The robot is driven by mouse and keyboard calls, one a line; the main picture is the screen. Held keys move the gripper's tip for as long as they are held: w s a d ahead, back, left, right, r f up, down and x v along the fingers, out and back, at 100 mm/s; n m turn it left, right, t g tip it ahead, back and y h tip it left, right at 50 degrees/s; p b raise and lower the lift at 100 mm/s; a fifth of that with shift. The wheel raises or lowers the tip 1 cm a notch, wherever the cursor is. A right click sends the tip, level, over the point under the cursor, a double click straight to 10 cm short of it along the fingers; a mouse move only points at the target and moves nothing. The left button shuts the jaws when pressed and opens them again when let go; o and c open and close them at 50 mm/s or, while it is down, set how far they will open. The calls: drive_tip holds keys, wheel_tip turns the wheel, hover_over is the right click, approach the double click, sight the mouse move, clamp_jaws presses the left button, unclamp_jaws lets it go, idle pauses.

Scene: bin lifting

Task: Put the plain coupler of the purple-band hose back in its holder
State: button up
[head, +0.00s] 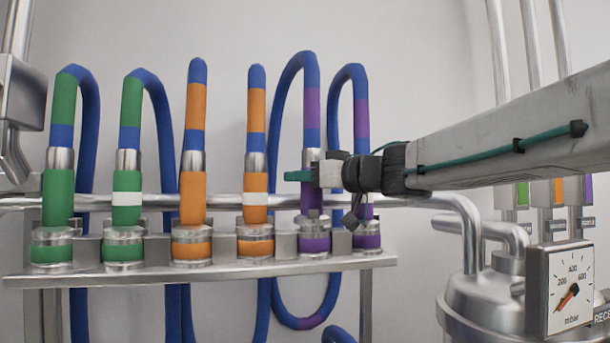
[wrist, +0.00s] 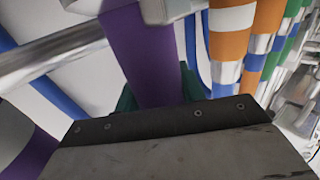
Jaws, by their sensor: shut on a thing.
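The plain coupler of the purple-band hose (head: 312,200) is upright above its purple-ringed holder (head: 315,243) on the rack. A metal end shows between its purple sleeve and the holder; I cannot tell how far it is in. Its hose (head: 311,105) loops up and back behind. My gripper (head: 310,175) reaches in from the right and is shut on the coupler. In the wrist view the purple coupler (wrist: 139,55) stands between the green fingers (wrist: 157,92), partly hidden by the gripper body.
A second purple-band hose (head: 361,110) stands just right, its coupler mostly hidden behind my gripper. Orange couplers (head: 193,200) and green couplers (head: 57,198) stand in the rack (head: 200,275) to the left. A rail pipe (head: 100,202) runs behind. A gauge (head: 568,290) and vessel are at right.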

drive_tip(key=shift+f, duration=0.65)
idle(1.0)
drive_tip(key=o, duration=1.4)
drive_tip(key=shift+c, duration=0.2)
drive_tip(key=shift+f, duration=0.1)
drive_tip(key=v, duration=0.7)
drive_tip(key=shift+s+d, duration=0.25)
drive_tip(key=shift+d, duration=0.1)
